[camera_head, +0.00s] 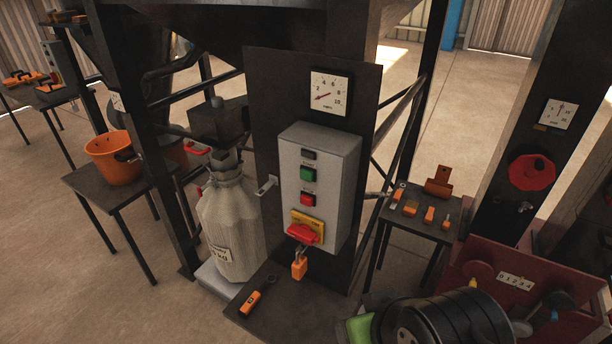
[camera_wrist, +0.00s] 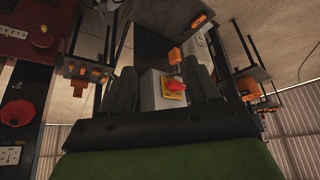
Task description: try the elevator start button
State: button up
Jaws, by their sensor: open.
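A grey control box (camera_head: 321,180) stands on a dark panel in the head view. On its front are a black element (camera_head: 309,154), a green button (camera_head: 307,174) and a red button (camera_head: 307,199), one above the other; their labels are too small to read. Below is a yellow plate with a red rotary switch (camera_head: 304,233). An orange padlock (camera_head: 299,267) hangs just under it; whether its shackle passes through the switch is unclear. In the wrist view my gripper (camera_wrist: 160,76) is open, with the box and red switch (camera_wrist: 174,86) beyond its fingers. The green button is not distinguishable there.
A dial gauge (camera_head: 330,93) sits above the box. A full sack (camera_head: 232,222) stands close on its left. An orange-black item (camera_head: 250,302) lies on the dark shelf below. A small table (camera_head: 419,222) with orange items and a red machine (camera_head: 540,295) are to the right.

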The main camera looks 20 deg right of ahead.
jog(key=shift+c, duration=0.4)
grip_shut()
dwell(1.4)
